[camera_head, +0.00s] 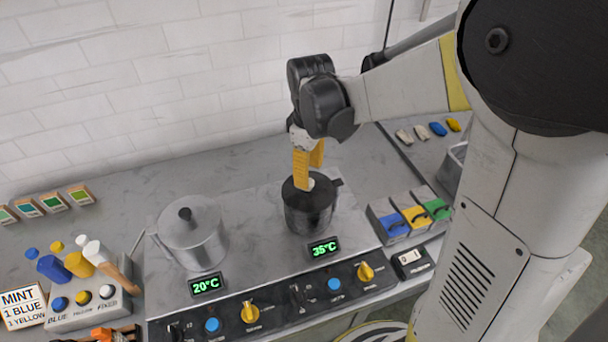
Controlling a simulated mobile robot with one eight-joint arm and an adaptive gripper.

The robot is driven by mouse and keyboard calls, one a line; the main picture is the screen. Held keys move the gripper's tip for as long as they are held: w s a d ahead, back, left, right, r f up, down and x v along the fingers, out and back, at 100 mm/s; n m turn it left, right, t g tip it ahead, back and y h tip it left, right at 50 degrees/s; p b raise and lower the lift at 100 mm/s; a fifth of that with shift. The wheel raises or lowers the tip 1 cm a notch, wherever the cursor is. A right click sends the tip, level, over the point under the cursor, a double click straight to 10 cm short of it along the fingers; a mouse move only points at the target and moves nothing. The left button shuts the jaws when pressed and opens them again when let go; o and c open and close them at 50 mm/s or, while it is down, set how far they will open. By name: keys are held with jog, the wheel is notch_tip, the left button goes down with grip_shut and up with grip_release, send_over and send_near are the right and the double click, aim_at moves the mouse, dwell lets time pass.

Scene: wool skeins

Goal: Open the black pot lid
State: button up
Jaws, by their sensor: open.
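The black pot (309,215) stands upright on the right side of the steel stove top, behind the 35°C display. Its dark lid (294,191) appears to sit on top, with a small pale knob (309,183) at the middle. My gripper (307,184) points down right above the lid, its yellow fingers open and close to the knob. The fingers hide part of the lid and knob, and I cannot tell whether they touch it.
A silver lidded pot (193,238) stands left of the black pot. A rack of blue, yellow and green blocks (408,214) is to the right. Dye bottles (77,264) and a MINT card (22,306) are at the left. Knobs (250,312) line the stove front.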

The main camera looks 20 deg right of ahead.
aim_at(313, 185)
jog(key=shift+f+b, duration=0.4)
jog(key=shift+f, duration=1.4)
grip_shut()
